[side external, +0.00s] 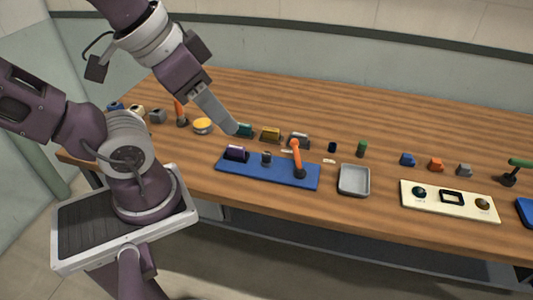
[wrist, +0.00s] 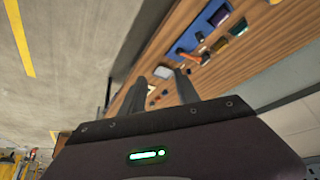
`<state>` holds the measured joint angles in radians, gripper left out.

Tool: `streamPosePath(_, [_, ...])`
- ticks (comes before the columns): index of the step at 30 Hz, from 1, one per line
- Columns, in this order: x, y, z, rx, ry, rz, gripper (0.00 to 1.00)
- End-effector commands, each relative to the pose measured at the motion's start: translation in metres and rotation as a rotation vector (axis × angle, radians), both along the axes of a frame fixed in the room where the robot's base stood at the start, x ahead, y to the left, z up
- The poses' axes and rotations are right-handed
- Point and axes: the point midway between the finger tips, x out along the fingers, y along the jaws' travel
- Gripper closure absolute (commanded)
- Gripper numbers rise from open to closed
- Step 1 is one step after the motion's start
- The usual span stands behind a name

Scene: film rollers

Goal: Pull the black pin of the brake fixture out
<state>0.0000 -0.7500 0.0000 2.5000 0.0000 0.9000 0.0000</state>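A blue board (side external: 241,172) near the table's front edge looks like the brake fixture. It carries a dark purple block (side external: 236,153), a small dark upright piece (side external: 266,158) that may be the black pin, and an orange lever (side external: 297,157) on a dark base. The board also shows in the wrist view (wrist: 183,46), with small parts too blurred to identify. My gripper (side external: 232,128) is above the table near the board's left end, apart from the dark piece. In the wrist view my two fingers (wrist: 162,79) stand apart with nothing held between them.
A grey tray (side external: 354,180) stands right of the board, then a cream panel (side external: 450,201) with knobs. The back of the table is clear.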

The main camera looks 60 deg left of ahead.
Motion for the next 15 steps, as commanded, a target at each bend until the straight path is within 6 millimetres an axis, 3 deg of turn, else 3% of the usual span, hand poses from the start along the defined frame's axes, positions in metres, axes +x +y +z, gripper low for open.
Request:
streamPosePath(4, [0.003, 0.001, 0.001, 0.002, 0.01, 0.001, 0.53])
streamPosePath(7, [0.026, 0.007, 0.006, 0.009, 0.081, 0.008, 0.53])
streamPosePath(11, [0.085, 0.03, 0.001, 0.024, 0.251, 0.022, 0.53])
streamPosePath(15, [0.153, 0.07, -0.04, 0.031, 0.455, 0.031, 0.53])
